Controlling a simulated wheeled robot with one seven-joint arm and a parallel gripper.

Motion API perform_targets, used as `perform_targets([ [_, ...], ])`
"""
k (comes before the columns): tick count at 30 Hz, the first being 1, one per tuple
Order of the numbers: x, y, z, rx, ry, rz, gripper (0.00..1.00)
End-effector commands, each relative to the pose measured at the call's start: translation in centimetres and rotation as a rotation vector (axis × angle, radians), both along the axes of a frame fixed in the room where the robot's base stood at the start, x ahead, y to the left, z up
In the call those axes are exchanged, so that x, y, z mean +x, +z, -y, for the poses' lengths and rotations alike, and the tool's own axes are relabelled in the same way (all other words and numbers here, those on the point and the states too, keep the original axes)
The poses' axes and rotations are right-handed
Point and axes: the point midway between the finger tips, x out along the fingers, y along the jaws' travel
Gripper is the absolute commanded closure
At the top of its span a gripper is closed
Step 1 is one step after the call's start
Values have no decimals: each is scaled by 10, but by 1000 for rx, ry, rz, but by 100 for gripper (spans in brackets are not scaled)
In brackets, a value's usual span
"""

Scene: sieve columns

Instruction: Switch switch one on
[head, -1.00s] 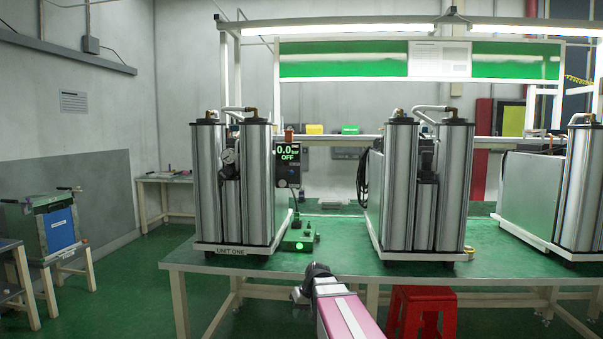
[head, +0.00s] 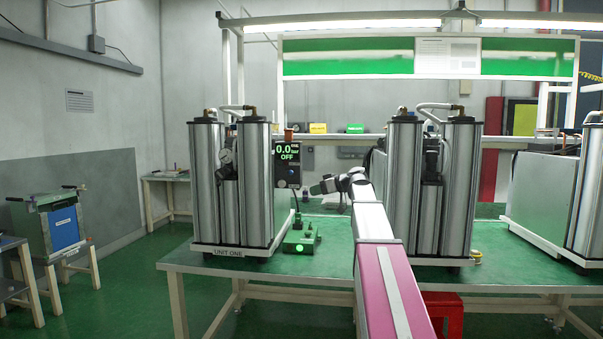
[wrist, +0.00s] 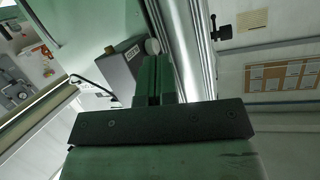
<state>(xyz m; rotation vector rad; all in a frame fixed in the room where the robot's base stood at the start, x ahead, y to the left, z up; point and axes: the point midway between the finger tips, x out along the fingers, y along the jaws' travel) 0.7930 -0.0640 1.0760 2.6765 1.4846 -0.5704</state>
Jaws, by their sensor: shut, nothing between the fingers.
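Unit one, a pair of silver columns (head: 254,185) on a white base labelled UNIT ONE (head: 228,252), stands at the left of the green bench. A dark control box (head: 287,165) is at its right side; its display reads 0.0 bar and OFF in green. A small round control (head: 281,184) sits low on its face. My gripper (head: 313,189) is just right of the box, pointing left, apart from it in the head view. In the wrist view my gripper's fingers (wrist: 152,68) are together and empty. A grey box (wrist: 121,66) and a pale round knob (wrist: 152,46) show near their tips.
A green fixture with a lit green lamp (head: 300,240) stands on the bench below my gripper. A second pair of columns (head: 431,190) stands to the right, close to my arm. A third unit (head: 540,195) is farther right. The bench front between the units is mostly clear.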

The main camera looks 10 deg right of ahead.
Motion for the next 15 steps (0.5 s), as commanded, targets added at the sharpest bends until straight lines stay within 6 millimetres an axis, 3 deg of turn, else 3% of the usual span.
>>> perform_targets([
  [1, 6, 21, 6, 10, 13, 44, 100],
  [3, 7, 45, 11, 22, 31, 98, 100],
  [6, 7, 69, 16, 35, 48, 156, 100],
  [10, 7, 85, 20, 44, 60, 197, 100],
  [15, 6, 89, 21, 46, 63, 208, 100],
])
